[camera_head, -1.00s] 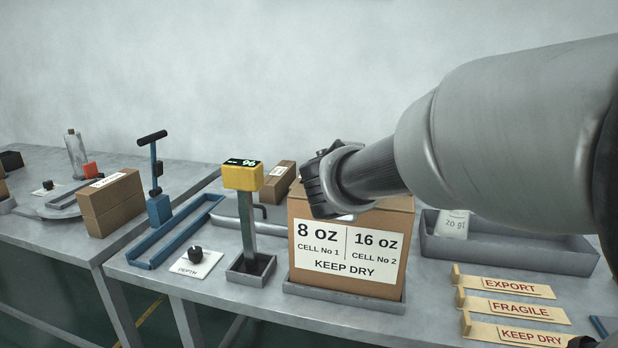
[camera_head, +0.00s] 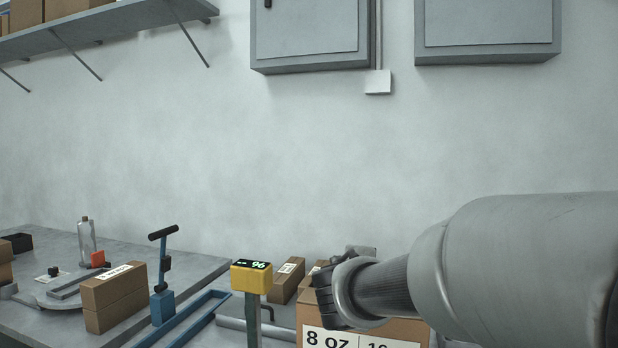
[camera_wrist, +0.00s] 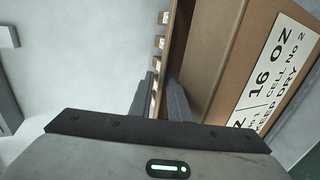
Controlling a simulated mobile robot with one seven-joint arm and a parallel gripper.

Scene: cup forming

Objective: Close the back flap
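The cardboard box (camera_head: 400,325) with the 8 oz and 16 oz label stands at the lower right of the head view, cut off by the lower edge. In the wrist view its labelled side (camera_wrist: 270,70) fills the right, with a brown inner face and edge left of it. My gripper (camera_head: 322,295) is at the upper left of the box in the head view. In the wrist view its two fingers (camera_wrist: 160,90) stand narrowly apart, with a gap visible between them and nothing clearly held. I cannot tell the back flap apart with certainty; my arm covers much of the box top.
A yellow display on a post (camera_head: 252,277) stands left of the box, with a small carton (camera_head: 287,280) behind it. A blue stand with a black handle (camera_head: 162,275) and a brown carton (camera_head: 115,297) are farther left. Grey cabinets (camera_head: 310,35) hang on the wall above.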

